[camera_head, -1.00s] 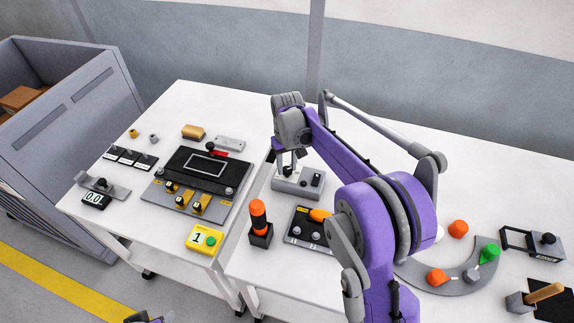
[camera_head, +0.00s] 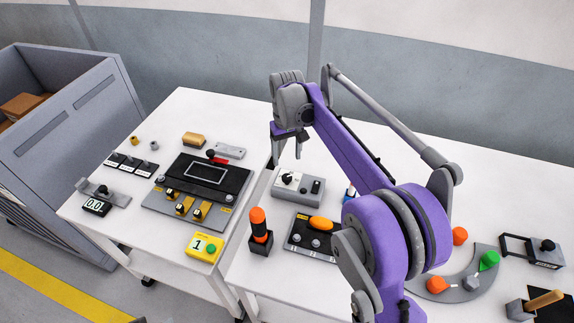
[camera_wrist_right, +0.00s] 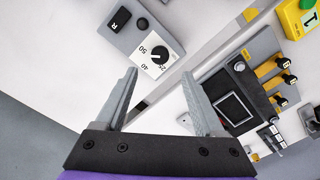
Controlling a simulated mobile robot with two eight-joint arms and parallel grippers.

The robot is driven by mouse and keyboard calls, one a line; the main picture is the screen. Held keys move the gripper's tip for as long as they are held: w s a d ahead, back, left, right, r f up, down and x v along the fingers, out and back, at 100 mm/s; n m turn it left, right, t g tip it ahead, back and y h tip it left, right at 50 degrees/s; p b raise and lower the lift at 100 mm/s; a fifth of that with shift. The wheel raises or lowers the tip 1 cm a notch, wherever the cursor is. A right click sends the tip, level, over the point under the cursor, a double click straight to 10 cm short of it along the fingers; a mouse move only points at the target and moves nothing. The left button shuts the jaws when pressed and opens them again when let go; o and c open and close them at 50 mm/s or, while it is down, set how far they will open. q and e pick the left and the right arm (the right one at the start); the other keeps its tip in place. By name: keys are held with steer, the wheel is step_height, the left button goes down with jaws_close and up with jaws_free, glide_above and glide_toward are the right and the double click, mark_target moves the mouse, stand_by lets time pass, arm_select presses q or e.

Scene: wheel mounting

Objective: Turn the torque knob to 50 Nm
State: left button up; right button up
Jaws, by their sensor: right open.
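The torque box (camera_head: 311,198) is a grey block on the right-hand table, with a black knob (camera_head: 289,178) on a white dial and a dark switch beside it. My right gripper (camera_head: 287,155) is open and empty, above and behind the box, apart from the knob. It also shows in the wrist view (camera_wrist_right: 159,74), its fingers spread. My left gripper is out of view.
An orange-topped tool (camera_head: 259,225) stands in front of the torque box, near a panel with an orange button (camera_head: 320,223).

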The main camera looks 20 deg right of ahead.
steer(key=shift+r, duration=1.35)
steer(key=s+a+r+t+p, duration=0.1)
steer(key=s+a, duration=0.1)
steer(key=s, duration=0.4)
steer(key=s+a+r+t+p, duration=0.1)
steer(key=s+a+r, duration=0.15)
steer(key=s, duration=0.35)
steer(key=s+a+f+t+p, duration=0.1)
steer(key=s+f, duration=0.2)
steer(key=s, duration=0.4)
steer(key=s+a+f+t+p, duration=0.1)
steer(key=s+f, duration=0.3)
steer(key=s, duration=0.4)
steer(key=shift+a+f+n+t, duration=0.15)
steer(key=shift+a+n+t, duration=0.15)
steer(key=shift+a+t, duration=0.35)
